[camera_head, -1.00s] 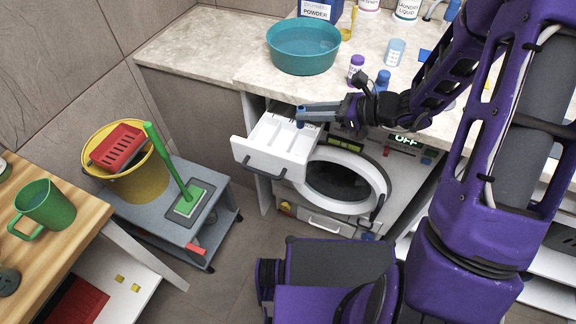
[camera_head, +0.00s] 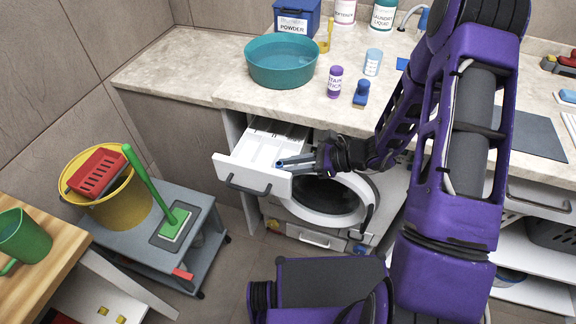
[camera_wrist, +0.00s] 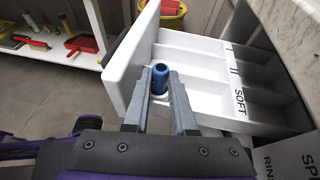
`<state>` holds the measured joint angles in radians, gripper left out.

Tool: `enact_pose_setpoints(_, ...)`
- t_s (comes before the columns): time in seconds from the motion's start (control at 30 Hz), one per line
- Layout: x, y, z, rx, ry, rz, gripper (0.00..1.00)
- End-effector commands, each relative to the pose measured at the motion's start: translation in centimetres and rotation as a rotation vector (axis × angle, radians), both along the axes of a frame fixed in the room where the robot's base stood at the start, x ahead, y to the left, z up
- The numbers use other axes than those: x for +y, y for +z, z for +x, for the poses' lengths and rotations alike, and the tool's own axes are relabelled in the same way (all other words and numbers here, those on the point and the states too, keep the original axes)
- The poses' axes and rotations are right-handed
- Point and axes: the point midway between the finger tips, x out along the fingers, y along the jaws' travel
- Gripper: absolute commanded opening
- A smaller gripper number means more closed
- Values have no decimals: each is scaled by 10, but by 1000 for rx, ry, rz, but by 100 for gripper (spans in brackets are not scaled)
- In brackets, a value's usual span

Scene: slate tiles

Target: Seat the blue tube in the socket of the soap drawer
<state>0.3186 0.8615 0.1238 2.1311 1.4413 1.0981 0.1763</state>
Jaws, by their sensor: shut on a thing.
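The white soap drawer (camera_head: 238,170) is pulled out below the counter, with long compartments open at the top. It fills the upper middle of the wrist view (camera_wrist: 195,42), where one divider reads "SOFT". My gripper (camera_head: 284,164) reaches in from the right, low over the drawer near its front panel. In the wrist view its fingers (camera_wrist: 160,98) are closed on the blue tube (camera_wrist: 160,76), which stands about upright behind the front panel. A pale rim shows around the tube's lower part. Its lower end and the socket are hidden, so I cannot tell how deep it sits.
The washing machine's round door (camera_head: 330,200) is below the drawer. On the counter stand a teal basin (camera_head: 282,66), a purple-labelled bottle (camera_head: 335,82) and a blue-capped item (camera_head: 361,93). A grey cart (camera_head: 150,240) with a yellow bucket (camera_head: 125,205) stands at left.

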Motion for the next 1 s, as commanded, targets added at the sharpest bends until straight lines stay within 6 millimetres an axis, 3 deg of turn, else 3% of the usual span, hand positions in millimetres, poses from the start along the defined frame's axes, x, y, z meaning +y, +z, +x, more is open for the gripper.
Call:
enact_pose_setpoints(0.33, 0, -5, 0, 0, -1, 0, 0)
enact_pose_setpoints(0.37, 0, -4, 0, -1, -1, 0, 26)
enact_pose_setpoints(0.43, 0, -3, 0, -1, -1, 0, 37)
enact_pose_setpoints(0.83, -1, 5, 0, -1, -1, 0, 37)
enact_pose_setpoints(1.0, -30, 14, -4, -2, -6, -2, 37)
